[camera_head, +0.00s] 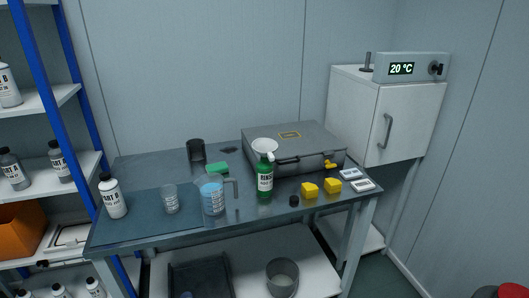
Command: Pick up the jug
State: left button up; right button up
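The jug (213,197) is a clear measuring jug with a handle on its right side and blue contents or a blue inner surface. It stands upright near the front edge of the dark metal table (145,222). A small clear beaker with markings (170,200) stands to its left, apart from it. Neither of my grippers shows in the head view.
A white bottle (112,197) stands at the table's left end. A grey case (293,148) lies at the back right. Yellow blocks (310,190), a small black cap (294,201) and a black cup (196,150) are also on the table. A white cabinet (400,125) stands at right.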

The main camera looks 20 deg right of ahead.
aim_at(210, 185)
jog(key=i+l+u, duration=0.25)
jog(key=i+l, duration=0.15)
jog(key=i+l+u, duration=0.3)
jog(key=l, duration=0.2)
jog(key=i, duration=0.05)
